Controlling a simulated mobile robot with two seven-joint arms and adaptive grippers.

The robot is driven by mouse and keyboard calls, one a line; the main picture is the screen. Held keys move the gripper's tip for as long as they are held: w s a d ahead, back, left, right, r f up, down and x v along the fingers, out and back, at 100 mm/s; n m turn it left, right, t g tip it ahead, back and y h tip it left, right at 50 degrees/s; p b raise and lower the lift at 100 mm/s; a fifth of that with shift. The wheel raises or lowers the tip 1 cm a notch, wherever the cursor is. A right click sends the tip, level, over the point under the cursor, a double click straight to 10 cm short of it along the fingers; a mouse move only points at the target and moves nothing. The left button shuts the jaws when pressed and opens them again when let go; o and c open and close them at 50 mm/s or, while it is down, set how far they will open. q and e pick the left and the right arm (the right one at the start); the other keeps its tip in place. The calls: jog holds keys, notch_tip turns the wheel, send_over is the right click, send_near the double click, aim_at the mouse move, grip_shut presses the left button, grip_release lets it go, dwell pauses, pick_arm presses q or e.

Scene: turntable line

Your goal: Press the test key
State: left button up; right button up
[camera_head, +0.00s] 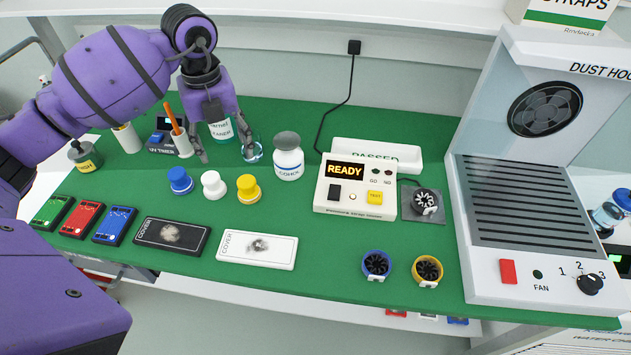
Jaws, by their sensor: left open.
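The tester (329,203) is a cream box on the green mat, right of centre. Its display (346,169) reads READY in orange. My left gripper (224,156) is open and points down over the back left of the mat, well left of the tester, near a glass and a pencil holder. My right gripper does not show.
A PASSED tray (405,158) lies behind the tester. A dust hood (520,285) stands at right. Two fans (428,270) lie in front; the mat between is clear.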

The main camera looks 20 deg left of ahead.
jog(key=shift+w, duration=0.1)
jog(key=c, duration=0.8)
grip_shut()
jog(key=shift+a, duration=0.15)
